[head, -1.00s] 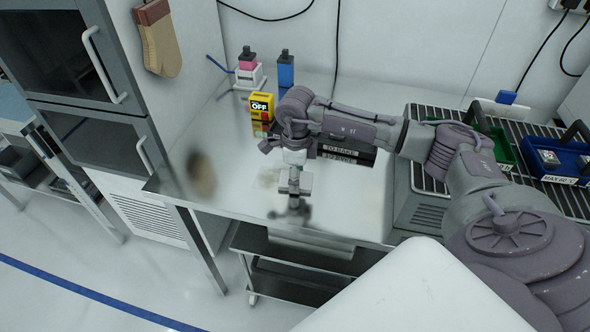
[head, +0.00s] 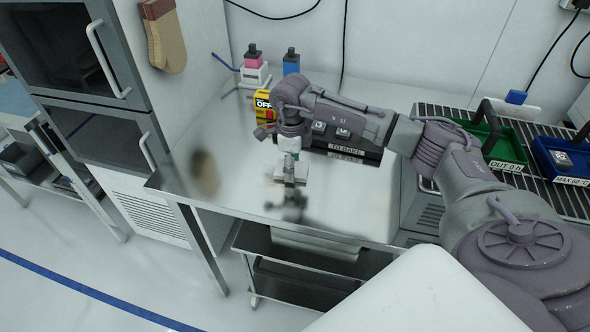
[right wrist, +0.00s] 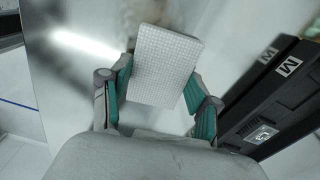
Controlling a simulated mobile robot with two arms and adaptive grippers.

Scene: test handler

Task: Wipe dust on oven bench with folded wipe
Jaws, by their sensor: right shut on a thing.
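My right gripper (head: 290,165) is over the shiny metal oven bench (head: 240,200). In the right wrist view my right gripper (right wrist: 158,98) has its two green-padded fingers shut on the folded wipe (right wrist: 166,65), a pale textured rectangle. In the head view the folded wipe (head: 291,177) shows small below the fingers, close to the bench top; I cannot tell whether it touches. A faint dusty smudge (right wrist: 208,30) shows on the metal beyond the wipe in the right wrist view. In the head view the arm and gripper partly hide the bench. My left gripper is not in view.
Black trays labelled TO BAKE (head: 345,149) stand close right of the gripper. A yellow OFF box (head: 264,105), a pink-topped bottle (head: 253,66) and a blue bottle (head: 290,62) stand behind. Green (head: 497,150) and blue bins (head: 562,160) sit on the right rack. The bench's front left is clear.

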